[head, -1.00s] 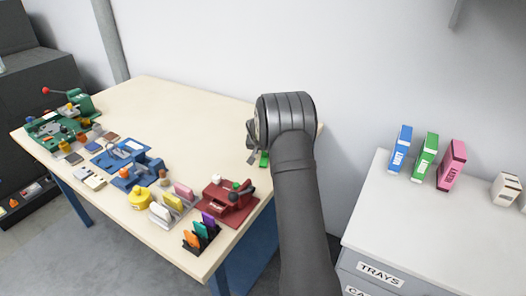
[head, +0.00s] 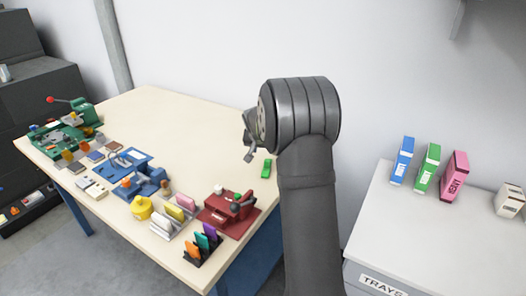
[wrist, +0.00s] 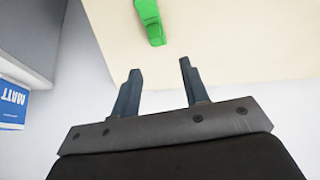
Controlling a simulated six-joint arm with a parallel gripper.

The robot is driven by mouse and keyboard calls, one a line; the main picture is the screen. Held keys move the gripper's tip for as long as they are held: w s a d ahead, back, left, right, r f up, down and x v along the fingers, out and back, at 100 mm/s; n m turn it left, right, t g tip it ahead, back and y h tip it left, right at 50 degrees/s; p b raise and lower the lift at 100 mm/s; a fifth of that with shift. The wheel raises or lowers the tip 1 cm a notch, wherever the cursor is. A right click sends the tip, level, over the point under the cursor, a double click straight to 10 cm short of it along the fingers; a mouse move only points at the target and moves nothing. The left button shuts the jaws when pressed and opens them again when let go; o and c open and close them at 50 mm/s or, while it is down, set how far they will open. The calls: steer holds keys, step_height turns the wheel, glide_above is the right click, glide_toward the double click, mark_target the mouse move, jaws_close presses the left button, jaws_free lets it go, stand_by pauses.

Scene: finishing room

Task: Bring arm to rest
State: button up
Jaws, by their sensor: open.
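My gripper (wrist: 158,85) shows in the wrist view with its two fingers apart and nothing between them. In the head view my gripper (head: 249,152) is partly hidden behind my own wrist, above the right end of the wooden table (head: 185,120). A small green object (head: 266,168) lies on the table near that end, apart from the gripper. It also shows in the wrist view (wrist: 150,20), beyond the fingertips.
Green, blue and red fixtures (head: 228,211) and several small coloured pieces line the table's front and left. A white cabinet (head: 430,235) at the right holds blue (head: 403,160), green (head: 429,164) and pink (head: 454,175) boxes. The table's back middle is clear.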

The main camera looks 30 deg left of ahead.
steer(key=shift+f, duration=0.1)
steer(key=x, duration=1.2)
stand_by(0.4)
